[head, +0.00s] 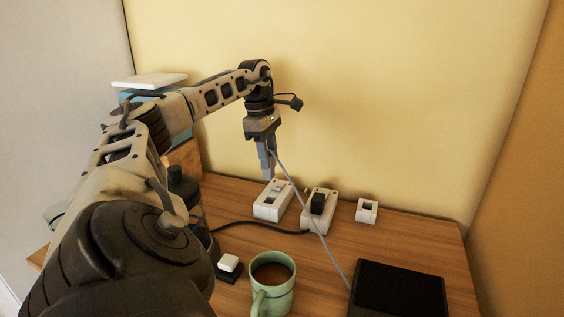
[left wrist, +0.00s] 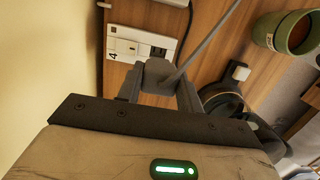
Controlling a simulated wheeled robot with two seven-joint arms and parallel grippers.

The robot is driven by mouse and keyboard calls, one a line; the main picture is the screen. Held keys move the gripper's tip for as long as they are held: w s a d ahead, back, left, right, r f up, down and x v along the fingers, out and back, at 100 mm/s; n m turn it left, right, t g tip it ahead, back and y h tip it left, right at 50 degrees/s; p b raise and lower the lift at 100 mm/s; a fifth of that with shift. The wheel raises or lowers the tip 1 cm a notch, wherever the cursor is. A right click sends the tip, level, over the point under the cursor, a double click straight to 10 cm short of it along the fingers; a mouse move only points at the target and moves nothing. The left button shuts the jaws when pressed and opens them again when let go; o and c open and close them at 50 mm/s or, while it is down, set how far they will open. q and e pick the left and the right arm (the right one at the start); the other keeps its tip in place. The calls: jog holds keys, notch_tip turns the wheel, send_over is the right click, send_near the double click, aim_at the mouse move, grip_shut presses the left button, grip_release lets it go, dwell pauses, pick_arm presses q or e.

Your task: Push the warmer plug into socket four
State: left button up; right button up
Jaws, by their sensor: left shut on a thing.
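My left gripper (head: 267,172) points down above the left white socket block (head: 268,207) and is shut on the grey warmer plug. In the left wrist view the plug (left wrist: 158,72) sits between the two fingers, with its grey cable (left wrist: 208,42) running up and right. In that view the white socket block (left wrist: 124,47) with a "4" mark lies just beyond the plug, which appears apart from it. In the head view the cable (head: 310,218) drops to a flat black pad (head: 400,288). The plug's prongs are hidden. My right gripper is not in view.
A second white socket block (head: 318,222) holds a black plug (head: 318,203). A small white socket piece (head: 367,211) is further right. A green mug (head: 273,288) of brown drink and a white-topped black switch (head: 229,264) stand in front. The yellow wall is close behind.

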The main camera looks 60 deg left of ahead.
aim_at(269, 175)
pick_arm(q)
jog(key=shift+r, duration=0.1)
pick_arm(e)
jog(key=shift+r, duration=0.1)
pick_arm(q)
jog(key=shift+r+p, duration=0.1)
jog(key=shift+p, duration=0.4)
jog(key=shift+f+b, duration=0.4)
jog(key=shift+f, duration=0.05)
jog(key=shift+f+b, duration=0.65)
jog(key=shift+f, duration=0.4)
jog(key=shift+f+b, duration=0.45)
jog(key=shift+f, duration=0.25)
jog(key=shift+f+b, duration=0.55)
jog(key=shift+f, duration=0.5)
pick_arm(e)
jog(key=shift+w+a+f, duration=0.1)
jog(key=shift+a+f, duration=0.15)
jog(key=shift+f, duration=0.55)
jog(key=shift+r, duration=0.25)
